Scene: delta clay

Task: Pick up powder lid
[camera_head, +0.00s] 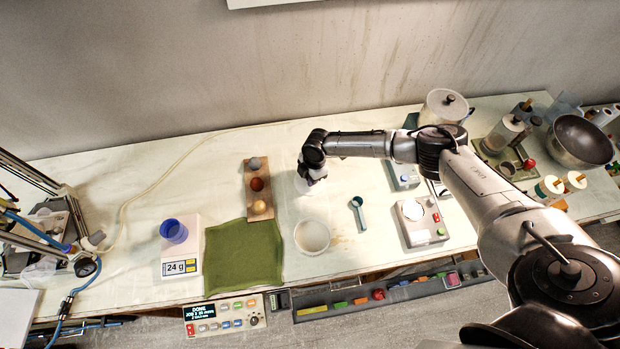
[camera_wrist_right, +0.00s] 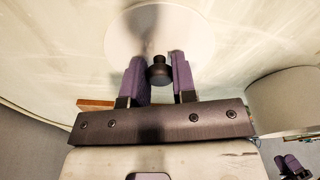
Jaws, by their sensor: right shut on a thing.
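The powder lid (camera_wrist_right: 190,45) is a pale round disc with a black knob (camera_wrist_right: 158,72), seen in the right wrist view. My right gripper (camera_wrist_right: 160,80) is shut on that knob, its purple fingers on either side. In the head view my right gripper (camera_head: 311,182) is above the middle of the table, and the lid is hardly distinguishable from the pale cloth under it. The open round powder container (camera_head: 312,236) stands in front of the gripper, and its wall shows in the right wrist view (camera_wrist_right: 290,100). What looks like my left gripper (camera_wrist_right: 290,163) is small at the lower right there.
A wooden board (camera_head: 250,187) with several balls is left of the gripper, with a green mat (camera_head: 243,257) in front. A blue cup (camera_head: 174,231) sits on a scale (camera_head: 181,268). A teal scoop (camera_head: 358,213) and a grey device (camera_head: 422,219) are to the right.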

